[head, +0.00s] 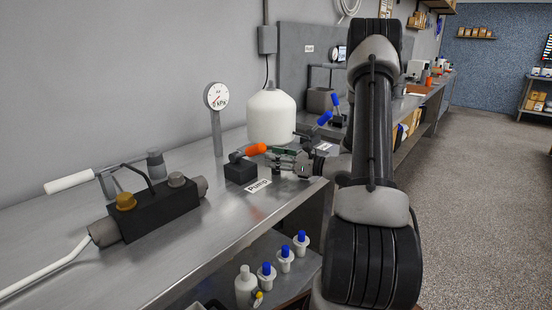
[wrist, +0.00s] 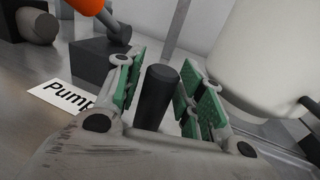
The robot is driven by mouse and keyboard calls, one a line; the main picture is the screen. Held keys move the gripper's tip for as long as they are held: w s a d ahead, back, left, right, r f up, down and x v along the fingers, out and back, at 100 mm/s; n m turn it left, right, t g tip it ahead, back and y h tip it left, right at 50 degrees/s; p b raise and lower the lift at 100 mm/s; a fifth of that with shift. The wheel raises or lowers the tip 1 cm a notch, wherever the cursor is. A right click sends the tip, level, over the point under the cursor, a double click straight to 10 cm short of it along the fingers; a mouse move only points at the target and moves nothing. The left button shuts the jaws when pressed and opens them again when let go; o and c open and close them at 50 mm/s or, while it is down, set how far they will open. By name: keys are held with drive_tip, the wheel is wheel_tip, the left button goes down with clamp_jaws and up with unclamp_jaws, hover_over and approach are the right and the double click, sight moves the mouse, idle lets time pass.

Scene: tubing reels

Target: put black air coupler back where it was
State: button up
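The black air coupler, a dark upright-looking cylinder (wrist: 158,98), is between my gripper's fingers in the wrist view. My gripper (wrist: 165,85) has green pads on both sides of it, and narrow gaps seem to show between pads and cylinder. The lower end of the cylinder is hidden by the gripper body. In the head view my gripper (head: 283,160) is low over the bench edge, right of the black block with an orange handle (head: 241,170). The coupler is too small to make out there.
A "Pump" label (head: 258,186) lies on the steel bench (head: 200,230). A white tank (head: 271,116) stands close behind my gripper. A gauge on a post (head: 216,97) and a black manifold (head: 158,211) are to the left. White bottles (head: 247,287) stand on the lower shelf.

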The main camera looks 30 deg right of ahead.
drive_tip(key=shift+r, duration=0.1)
drive_tip(key=shift+s+d, duration=0.15)
drive_tip(key=shift+s, duration=0.05)
drive_tip(key=v, duration=1)
drive_tip(key=shift+s+d+r, duration=0.1)
drive_tip(key=shift+s+d, duration=0.15)
drive_tip(key=shift+s, duration=0.1)
drive_tip(key=shift+s+a+r, duration=0.1)
drive_tip(key=shift+s+r, duration=0.05)
drive_tip(key=shift+s, duration=0.05)
drive_tip(key=s+a+r+n+g, duration=0.3)
drive_tip(key=s+a+n+g, duration=0.25)
drive_tip(key=a+n, duration=0.2)
drive_tip(key=s+a+r+n+g, duration=0.3)
drive_tip(key=s+a+n+g, duration=0.25)
drive_tip(key=a, duration=0.35)
drive_tip(key=s+d+r+n+h, duration=0.3)
drive_tip(key=s+r+n+h, duration=0.4)
drive_tip(key=n, duration=0.9)
drive_tip(key=shift+s+r+t+h, duration=0.3)
drive_tip(key=shift+s+h, duration=1.3)
drive_tip(key=shift+h, duration=0.1)
